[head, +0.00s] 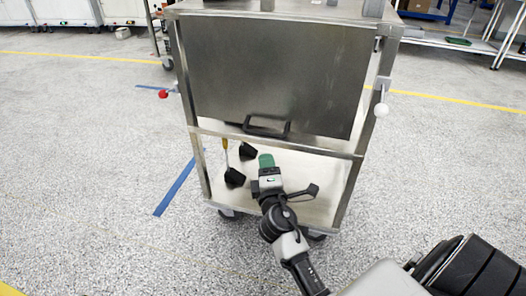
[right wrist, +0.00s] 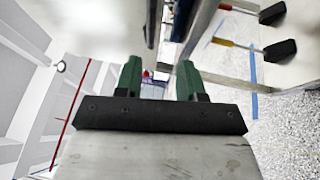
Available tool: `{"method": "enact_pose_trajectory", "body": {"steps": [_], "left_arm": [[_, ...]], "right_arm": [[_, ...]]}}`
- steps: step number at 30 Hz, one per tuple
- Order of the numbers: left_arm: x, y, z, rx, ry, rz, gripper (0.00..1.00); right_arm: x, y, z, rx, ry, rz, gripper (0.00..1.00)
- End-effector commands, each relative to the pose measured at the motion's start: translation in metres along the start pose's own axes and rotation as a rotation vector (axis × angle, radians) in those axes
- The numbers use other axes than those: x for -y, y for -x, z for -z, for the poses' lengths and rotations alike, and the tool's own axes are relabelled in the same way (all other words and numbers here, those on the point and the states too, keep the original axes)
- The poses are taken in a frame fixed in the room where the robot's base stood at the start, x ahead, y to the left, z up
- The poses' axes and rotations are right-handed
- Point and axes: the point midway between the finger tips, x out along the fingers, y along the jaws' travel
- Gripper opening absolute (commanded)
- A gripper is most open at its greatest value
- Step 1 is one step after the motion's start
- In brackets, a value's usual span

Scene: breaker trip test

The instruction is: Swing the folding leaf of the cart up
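The cart (head: 199,160) stands ahead of me. Its folding leaf (head: 275,75), a plain grey metal panel, hangs down over the front. A dark bar handle (head: 267,131) is fixed near the leaf's lower edge. My right gripper (head: 266,160) is just below the handle in the head view, its green fingertips pointing towards the cart. In the right wrist view the two green fingers (right wrist: 159,80) are apart with nothing between them. The handle is not clearly recognisable there. My left gripper is not in view.
A red knob (head: 163,94) sticks out at the cart's left side and a white knob (head: 381,110) at its right. Black items (head: 234,177) and a yellow-handled tool (head: 225,145) show at the lower shelf. The floor on both sides is clear.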

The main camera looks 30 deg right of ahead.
Motion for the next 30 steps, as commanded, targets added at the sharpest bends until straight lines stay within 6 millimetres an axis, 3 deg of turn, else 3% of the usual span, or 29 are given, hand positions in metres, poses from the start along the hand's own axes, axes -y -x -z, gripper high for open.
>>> {"method": "enact_pose_trajectory", "body": {"steps": [5,15,21,30], "left_arm": [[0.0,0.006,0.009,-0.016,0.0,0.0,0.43],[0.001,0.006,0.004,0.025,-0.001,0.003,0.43],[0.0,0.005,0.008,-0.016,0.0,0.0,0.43],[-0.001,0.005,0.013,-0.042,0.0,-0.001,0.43]], "right_arm": [[-0.012,-0.01,-0.005,0.019,0.026,-0.04,0.39],[-0.014,-0.072,-0.006,0.018,0.025,-0.039,0.39],[-0.013,-0.099,-0.006,0.017,0.024,-0.036,0.39],[-0.014,-0.109,-0.006,0.017,0.022,-0.035,0.39]]}}
